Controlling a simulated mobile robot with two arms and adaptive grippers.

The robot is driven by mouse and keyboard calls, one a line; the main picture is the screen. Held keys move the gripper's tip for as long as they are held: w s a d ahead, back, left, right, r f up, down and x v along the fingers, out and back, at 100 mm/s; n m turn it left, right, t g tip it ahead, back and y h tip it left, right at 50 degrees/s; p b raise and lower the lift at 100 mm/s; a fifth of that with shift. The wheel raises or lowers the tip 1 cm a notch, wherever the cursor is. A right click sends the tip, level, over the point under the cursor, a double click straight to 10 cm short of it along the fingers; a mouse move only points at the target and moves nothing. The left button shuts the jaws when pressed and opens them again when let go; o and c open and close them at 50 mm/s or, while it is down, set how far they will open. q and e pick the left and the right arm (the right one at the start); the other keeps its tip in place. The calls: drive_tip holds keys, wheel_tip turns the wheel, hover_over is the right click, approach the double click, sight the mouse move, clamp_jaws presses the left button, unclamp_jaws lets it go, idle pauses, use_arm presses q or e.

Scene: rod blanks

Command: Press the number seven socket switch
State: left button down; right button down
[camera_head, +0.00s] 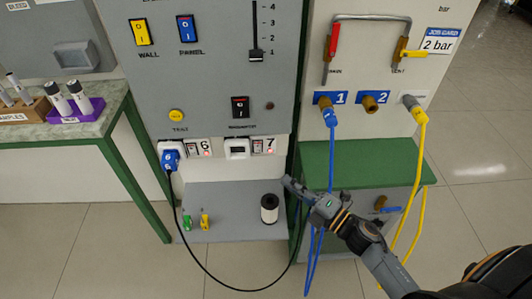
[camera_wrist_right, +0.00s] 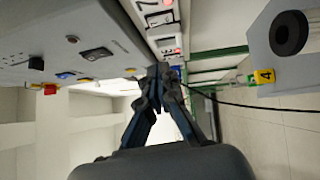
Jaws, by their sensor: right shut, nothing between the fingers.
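The number seven socket (camera_head: 237,149) is on the lower edge of the grey panel in the head view. To its right is a white plate (camera_head: 263,147) marked 7, with a small red spot low on it; the switch position is too small to tell. The label 7 also shows at the top of the right wrist view (camera_wrist_right: 168,4). My right gripper (camera_head: 288,183) is shut and empty, below and right of the plate, apart from it in the head view. Its closed fingertips show in the wrist view (camera_wrist_right: 161,71). My left gripper is not in view.
Number six socket (camera_head: 170,158), left of seven, holds a blue plug with a black cable. A dark-ended white spool (camera_head: 269,208) stands on the grey shelf (camera_head: 230,225) below. Blue hose (camera_head: 331,150) and yellow hose (camera_head: 420,170) hang beside my right arm.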

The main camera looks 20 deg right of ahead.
drive_tip(key=p, duration=0.2)
approach(256, 146)
drive_tip(key=w+a, duration=0.2)
drive_tip(key=a, duration=0.2)
drive_tip(key=shift+w+d+r, duration=0.1)
drive_tip(key=shift+w+d, duration=0.15)
drive_tip(key=shift+w, duration=0.55)
drive_tip(key=shift+w+d+r, duration=0.15)
drive_tip(key=shift+w+d, duration=0.1)
drive_tip(key=shift+w, duration=0.5)
drive_tip(key=shift+w+r+p, duration=0.15)
drive_tip(key=shift+r+p, duration=0.2)
drive_tip(key=shift+p, duration=0.5)
drive_tip(key=shift+w+f, duration=0.1)
drive_tip(key=shift+f, duration=0.1)
